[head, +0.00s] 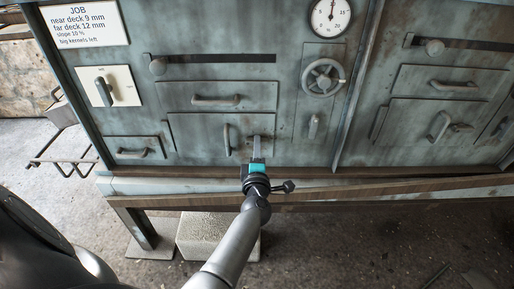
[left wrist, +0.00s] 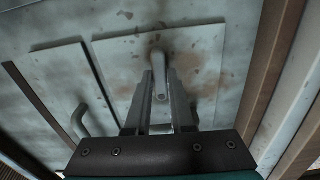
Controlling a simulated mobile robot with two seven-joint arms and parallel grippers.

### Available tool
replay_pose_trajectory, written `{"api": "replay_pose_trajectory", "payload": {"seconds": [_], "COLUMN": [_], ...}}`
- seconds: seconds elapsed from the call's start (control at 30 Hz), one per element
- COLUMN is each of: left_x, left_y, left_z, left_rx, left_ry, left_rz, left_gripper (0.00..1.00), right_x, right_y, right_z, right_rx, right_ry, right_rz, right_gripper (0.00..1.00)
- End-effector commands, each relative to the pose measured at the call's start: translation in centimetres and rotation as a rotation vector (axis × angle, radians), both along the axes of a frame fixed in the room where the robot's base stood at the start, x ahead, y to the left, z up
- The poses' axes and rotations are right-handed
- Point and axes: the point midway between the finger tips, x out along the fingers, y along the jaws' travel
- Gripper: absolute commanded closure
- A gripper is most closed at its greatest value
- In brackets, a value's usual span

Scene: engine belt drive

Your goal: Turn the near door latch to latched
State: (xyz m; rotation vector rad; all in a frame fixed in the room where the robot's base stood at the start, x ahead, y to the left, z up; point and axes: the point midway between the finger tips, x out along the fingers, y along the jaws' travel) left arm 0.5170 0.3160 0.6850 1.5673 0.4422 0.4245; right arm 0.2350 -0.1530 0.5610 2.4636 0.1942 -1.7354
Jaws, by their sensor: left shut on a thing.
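The near door latch (left wrist: 157,56) is a short grey lever on a worn grey-green metal panel, with rust-brown spots around its mount. In the left wrist view the lever lies between the two fingers of my left gripper (left wrist: 160,78), which are shut on it. In the head view my left gripper (head: 256,150) reaches up to the right end of the lower door panel (head: 195,135), and its fingers hide most of the latch. A vertical door handle (head: 227,140) stands just left of it. My right gripper is not in view.
A drawer handle (head: 215,100) sits above the door. A handwheel (head: 323,77) and a round gauge (head: 330,16) are to the right. A wooden ledge (head: 330,192) runs below the panels. A white job card (head: 85,24) is at the upper left.

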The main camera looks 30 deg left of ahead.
Motion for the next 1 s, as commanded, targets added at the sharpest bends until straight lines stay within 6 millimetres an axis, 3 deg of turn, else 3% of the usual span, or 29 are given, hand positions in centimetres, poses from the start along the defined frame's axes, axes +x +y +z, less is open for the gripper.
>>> {"api": "replay_pose_trajectory", "payload": {"seconds": [0.57,0.6,0.87,1.0], "left_x": [0.0,0.0,-0.01,-0.01], "left_y": [-0.07,-0.07,-0.05,-0.03], "left_z": [-0.05,-0.05,-0.03,-0.02], "left_rx": [-0.033,-0.033,-0.033,-0.033], "left_ry": [-0.018,-0.018,-0.019,-0.019], "left_rz": [-0.001,-0.001,-0.001,0.0], "left_gripper": [1.0,0.78,0.49,0.49], "right_x": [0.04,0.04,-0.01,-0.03], "right_y": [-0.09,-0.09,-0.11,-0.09], "right_z": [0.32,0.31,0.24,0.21], "right_rx": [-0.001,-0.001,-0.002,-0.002], "right_ry": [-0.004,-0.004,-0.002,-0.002], "right_rz": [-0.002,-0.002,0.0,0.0], "right_gripper": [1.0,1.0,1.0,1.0]}}
